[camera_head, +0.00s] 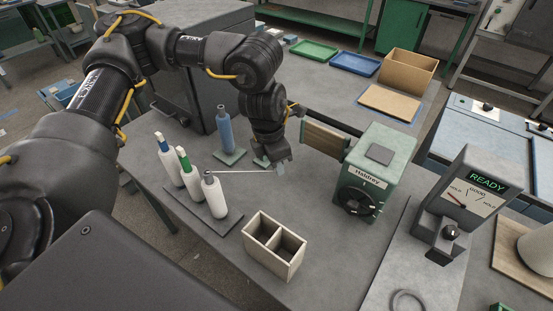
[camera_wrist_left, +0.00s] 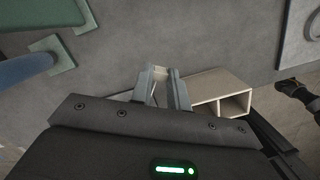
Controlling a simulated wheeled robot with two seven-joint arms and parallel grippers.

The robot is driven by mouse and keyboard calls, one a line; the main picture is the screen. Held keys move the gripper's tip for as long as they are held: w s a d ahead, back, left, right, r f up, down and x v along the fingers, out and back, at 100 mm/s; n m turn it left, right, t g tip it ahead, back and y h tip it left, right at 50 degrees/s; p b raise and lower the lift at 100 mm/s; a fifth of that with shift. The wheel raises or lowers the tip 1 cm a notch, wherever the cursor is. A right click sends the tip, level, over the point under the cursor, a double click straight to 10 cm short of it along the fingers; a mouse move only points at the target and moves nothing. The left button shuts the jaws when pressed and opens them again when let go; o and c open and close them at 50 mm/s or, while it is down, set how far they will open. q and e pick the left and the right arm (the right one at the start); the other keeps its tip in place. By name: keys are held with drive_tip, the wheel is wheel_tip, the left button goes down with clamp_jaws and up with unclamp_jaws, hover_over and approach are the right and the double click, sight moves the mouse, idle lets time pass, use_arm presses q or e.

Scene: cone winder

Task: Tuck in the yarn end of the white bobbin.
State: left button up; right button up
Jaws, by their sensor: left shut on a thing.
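The white bobbin with a grey top (camera_head: 213,196) stands upright at the near end of a dark strip-like base (camera_head: 207,219). A thin pale yarn (camera_head: 243,172) runs nearly level from its upper part to my left gripper (camera_head: 281,166), right of the bobbin and apart from it. My left gripper is shut on the yarn end. In the left wrist view its fingers (camera_wrist_left: 163,92) are close together with a small pale piece at the tips.
Two more white bobbins, one with a green tip (camera_head: 187,167), share the base. A blue bobbin (camera_head: 225,132) stands behind on a green pad. A two-compartment box (camera_head: 274,246) is in front; a green knotter machine (camera_head: 382,165) stands right. Bare table lies between.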

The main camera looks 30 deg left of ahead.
use_arm(q)
wheel_tip(320, 180, up, 10)
drive_tip(key=s+m+g+p, duration=0.1)
drive_tip(key=m+p, duration=0.7)
drive_tip(key=m, duration=1)
drive_tip(key=shift+s+d+g, duration=0.4)
drive_tip(key=shift+d+g, duration=0.05)
drive_tip(key=shift+g, duration=0.35)
